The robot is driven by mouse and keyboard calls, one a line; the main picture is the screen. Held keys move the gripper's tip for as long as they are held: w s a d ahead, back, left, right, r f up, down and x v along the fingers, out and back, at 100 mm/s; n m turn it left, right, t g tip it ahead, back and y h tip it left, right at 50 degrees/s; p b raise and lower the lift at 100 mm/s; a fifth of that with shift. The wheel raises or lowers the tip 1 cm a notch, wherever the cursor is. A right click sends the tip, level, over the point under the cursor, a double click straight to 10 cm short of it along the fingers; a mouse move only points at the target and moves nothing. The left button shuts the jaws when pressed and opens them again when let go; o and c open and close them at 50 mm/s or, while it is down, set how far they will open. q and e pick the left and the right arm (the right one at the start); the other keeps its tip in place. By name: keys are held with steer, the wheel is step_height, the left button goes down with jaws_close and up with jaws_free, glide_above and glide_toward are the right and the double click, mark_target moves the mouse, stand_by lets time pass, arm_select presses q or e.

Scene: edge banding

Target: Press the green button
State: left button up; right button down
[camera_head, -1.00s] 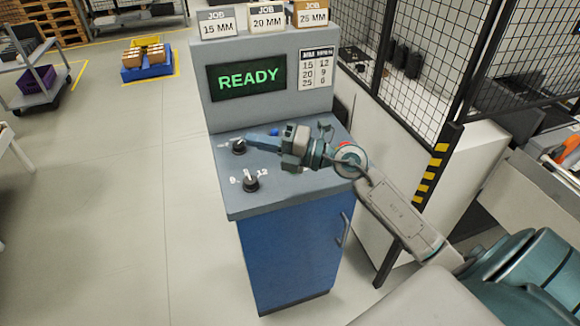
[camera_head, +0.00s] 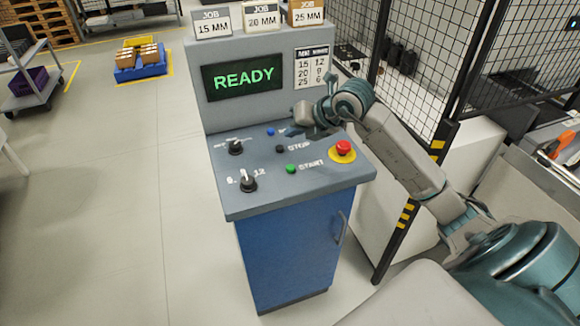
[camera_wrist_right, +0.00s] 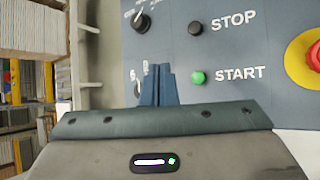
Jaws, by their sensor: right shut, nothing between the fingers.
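The green START button (camera_head: 291,169) sits on the sloped grey panel (camera_head: 265,195) of a blue cabinet. It also shows in the right wrist view (camera_wrist_right: 198,76), uncovered, just right of my fingertips. My right gripper (camera_head: 292,131) is above the back part of the panel, behind the green button and apart from it. In the right wrist view its blue fingers (camera_wrist_right: 158,84) are shut together with nothing between them. They hide part of a lower knob there. My left gripper is not in view.
A black STOP button (camera_head: 280,149), a blue button (camera_head: 271,132) and two black knobs (camera_head: 235,147) (camera_head: 249,184) are close by. A red emergency button (camera_head: 343,148) on yellow stands at the right. A READY screen (camera_head: 243,79) rises behind; a mesh fence (camera_head: 425,65) is at right.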

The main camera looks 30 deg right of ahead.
steer(key=shift+f, duration=0.1)
steer(key=b, duration=0.5)
glide_above(294, 169)
step_height(294, 169, down, 8)
steer(key=shift+r, duration=0.15)
steer(key=shift+f+b, duration=0.3)
steer(key=shift+f, duration=0.2)
steer(key=shift+f, duration=0.1)
stand_by(1.2)
steer(key=shift+f+b, duration=0.3)
steer(key=shift+b, duration=0.15)
